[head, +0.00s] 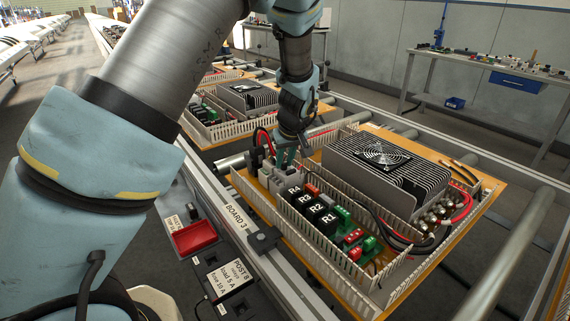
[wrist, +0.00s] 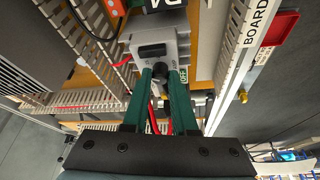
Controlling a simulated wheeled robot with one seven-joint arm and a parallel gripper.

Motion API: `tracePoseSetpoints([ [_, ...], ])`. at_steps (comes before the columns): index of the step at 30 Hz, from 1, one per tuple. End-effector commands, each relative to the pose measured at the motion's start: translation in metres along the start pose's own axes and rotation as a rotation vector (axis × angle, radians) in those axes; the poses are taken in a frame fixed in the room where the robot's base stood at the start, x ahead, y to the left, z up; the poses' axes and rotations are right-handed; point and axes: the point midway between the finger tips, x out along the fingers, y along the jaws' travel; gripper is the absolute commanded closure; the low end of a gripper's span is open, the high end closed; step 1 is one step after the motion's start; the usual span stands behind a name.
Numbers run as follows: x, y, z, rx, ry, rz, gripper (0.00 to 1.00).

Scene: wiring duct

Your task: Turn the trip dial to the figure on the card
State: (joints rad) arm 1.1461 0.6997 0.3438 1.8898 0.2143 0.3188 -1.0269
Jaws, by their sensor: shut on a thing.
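My gripper (head: 286,158) reaches down to the back left part of the board marked BOARD 3. The display's figure is not readable. In the head view the gripper hides the dial. The card (head: 228,277) lies on a dark box at the front left and reads POST 8, with a load line and a fuse line in small print.
Black relays R1 to R4 (head: 312,211) stand in a row by the gripper. A finned heat sink with a fan (head: 385,160) sits to the right. Slotted white duct walls (head: 268,226) run along the board. A red tray (head: 194,237) lies at left.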

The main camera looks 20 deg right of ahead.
Motion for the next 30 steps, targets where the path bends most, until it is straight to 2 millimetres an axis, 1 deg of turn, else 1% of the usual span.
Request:
tracePoseSetpoints([
  [3, 0.001, -0.001, 0.000, 0.029, 0.001, 0.011, 1.00],
  [10, 0.000, 0.000, 0.000, 0.030, 0.000, 0.011, 1.00],
  [11, 0.000, 0.000, 0.000, 0.030, 0.000, 0.011, 0.73],
  [18, 0.000, 0.000, 0.000, 0.029, 0.001, 0.011, 0.46],
  [19, 0.000, 0.000, 0.000, 0.029, 0.001, 0.011, 0.44],
  [26, -0.001, 0.000, 0.000, 0.029, 0.001, 0.011, 0.44],
  [30, -0.009, 0.000, 0.000, 0.028, 0.002, 0.013, 0.44],
])
